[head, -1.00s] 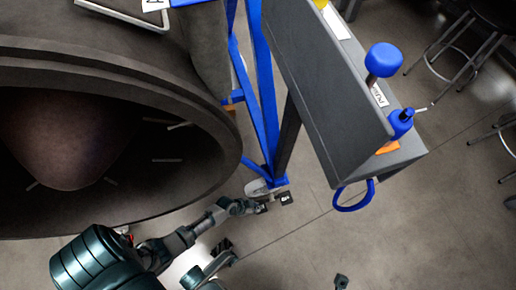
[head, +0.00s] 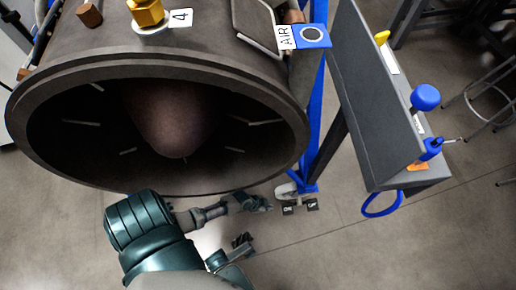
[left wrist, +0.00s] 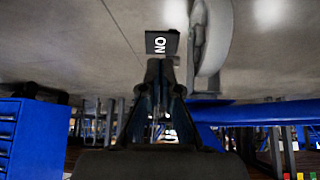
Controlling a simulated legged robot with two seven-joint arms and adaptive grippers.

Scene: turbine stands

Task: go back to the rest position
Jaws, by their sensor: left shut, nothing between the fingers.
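My left gripper (head: 262,204) is at the end of the arm that reaches from the lower left, below the turbine's front rim in the head view. It is shut and empty. In the left wrist view its fingers (left wrist: 160,66) come together in the middle of the picture, and nothing shows between them.
The dark turbine casing (head: 270,85) fills the upper left. Right of my gripper is a caster (head: 287,190) with black pedals under the blue stand (head: 316,145). A grey panel (head: 372,90) with blue knobs stands farther right. The floor at lower right is clear.

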